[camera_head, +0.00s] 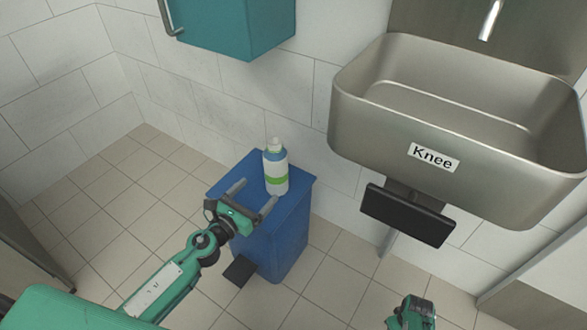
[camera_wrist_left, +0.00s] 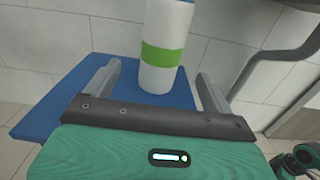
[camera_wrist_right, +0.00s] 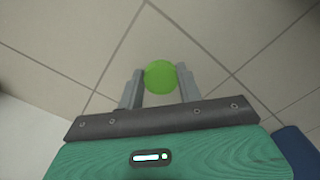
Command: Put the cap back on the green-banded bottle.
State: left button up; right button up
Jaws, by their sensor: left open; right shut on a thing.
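The green-banded bottle (camera_head: 277,175) stands upright on the lid of a blue bin. It is white and blue with a green band, and a pale narrow top shows in the head view. In the left wrist view the bottle (camera_wrist_left: 161,57) stands just beyond and between the fingers, its top cut off. My left gripper (camera_head: 253,195) is open and empty, close in front of the bottle. My right gripper (camera_wrist_right: 160,80) is shut on a round green thing, likely the cap (camera_wrist_right: 160,77), over the floor. In the head view only part of the right arm shows at the bottom.
The blue bin (camera_head: 268,248) has a black pedal (camera_head: 239,271) at its foot. A steel sink (camera_head: 385,130) with a black knee plate (camera_head: 407,216) is to the right. A teal cabinet (camera_head: 235,25) hangs above the bottle. Tiled floor is clear between bin and right arm.

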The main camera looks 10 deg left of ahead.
aim_at(269, 180)
pick_arm(q)
jog(key=x, duration=0.6)
jog(key=shift+w, duration=0.15)
pick_arm(e)
jog(key=shift+r, duration=0.15)
pick_arm(q)
jog(key=shift+x, duration=2.6)
pick_arm(e)
jog(key=shift+f, duration=0.3)
pick_arm(q)
jog(key=shift+d+f, duration=0.15)
jog(key=shift+d, duration=0.05)
jog(key=c, duration=1)
jog(key=shift+c, duration=0.2)
